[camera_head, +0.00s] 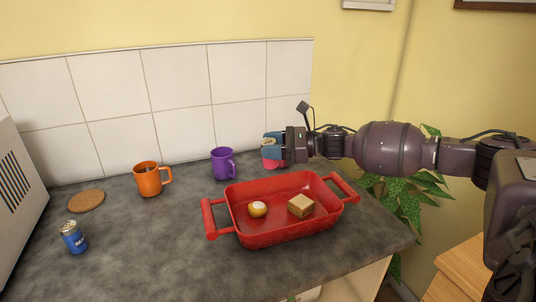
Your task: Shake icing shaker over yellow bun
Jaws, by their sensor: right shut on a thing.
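The yellow bun (257,211) sits in the left part of a red baking dish (262,242); its top looks white. My right gripper (271,147) reaches in from the right, behind the dish's far edge. It is shut on a small pink-red thing (272,162), likely the icing shaker. The fingers hide much of it, and I cannot tell its tilt or whether it touches the counter. It is beyond the bun, not over it. My left gripper is not in view.
A square sandwich-like piece (301,205) lies right of the bun in the dish. A purple mug (222,164), orange mug (148,180), round cork mat (86,201) and blue can (74,238) stand on the counter. A plant (408,195) is beyond the counter's right edge.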

